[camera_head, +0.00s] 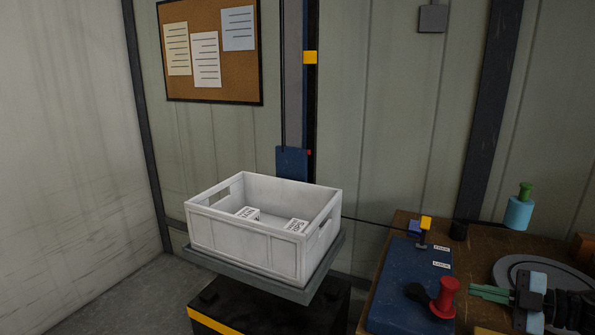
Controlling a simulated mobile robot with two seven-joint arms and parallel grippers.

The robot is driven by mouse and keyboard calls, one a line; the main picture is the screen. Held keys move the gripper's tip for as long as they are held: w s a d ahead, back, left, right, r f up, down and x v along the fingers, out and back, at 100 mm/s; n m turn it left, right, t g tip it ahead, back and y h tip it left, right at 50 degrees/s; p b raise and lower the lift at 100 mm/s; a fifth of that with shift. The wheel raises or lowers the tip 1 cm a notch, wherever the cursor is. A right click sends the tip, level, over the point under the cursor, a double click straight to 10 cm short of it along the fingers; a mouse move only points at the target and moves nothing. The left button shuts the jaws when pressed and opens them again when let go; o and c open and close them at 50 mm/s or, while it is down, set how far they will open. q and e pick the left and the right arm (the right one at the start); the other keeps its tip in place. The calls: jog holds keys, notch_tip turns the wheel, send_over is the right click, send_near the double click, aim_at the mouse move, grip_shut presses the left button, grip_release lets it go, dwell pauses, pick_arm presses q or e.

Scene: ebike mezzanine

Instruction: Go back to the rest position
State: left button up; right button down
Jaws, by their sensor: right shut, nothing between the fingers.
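My right gripper (473,291) is at the lower right, over the brown workbench (393,247). Its green fingers point left and are shut with nothing between them. The fingertips are just right of a red knob (445,298) in the picture; whether they touch it I cannot tell. My left gripper is not in view.
A grey crate (245,245) with small white labelled boxes inside stands on a grey platform (325,270) left of the bench. A blue board (395,305) lies on the bench. A teal bottle (517,213) and a round grey disc (510,266) are near the gripper.

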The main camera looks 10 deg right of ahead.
jog(key=s+a+f+m+t+h, duration=0.1)
jog(key=s+a+f+m+h, duration=0.15)
jog(key=f, duration=0.45)
jog(key=s+a+f+m+t+h, duration=0.15)
jog(key=s+f+m, duration=0.25)
jog(key=f, duration=0.4)
jog(key=s+a+f+m+h, duration=0.3)
jog(key=s+f+m, duration=0.1)
jog(key=f, duration=0.3)
jog(key=s+a+f+m+g, duration=0.1)
jog(key=s+a+f, duration=0.2)
jog(key=a, duration=0.3)
jog(key=s+a+f+m+g+h, duration=0.1)
jog(key=s+a+f+m+g, duration=0.1)
jog(key=s+a+f, duration=0.2)
jog(key=s+a+f+m+g+h, duration=0.1)
jog(key=s+a+f, duration=0.3)
jog(key=a, duration=0.5)
jog(key=shift+s+a+m+g, duration=0.4)
jog(key=shift+s+m, duration=0.1)
jog(key=shift+m, duration=0.25)
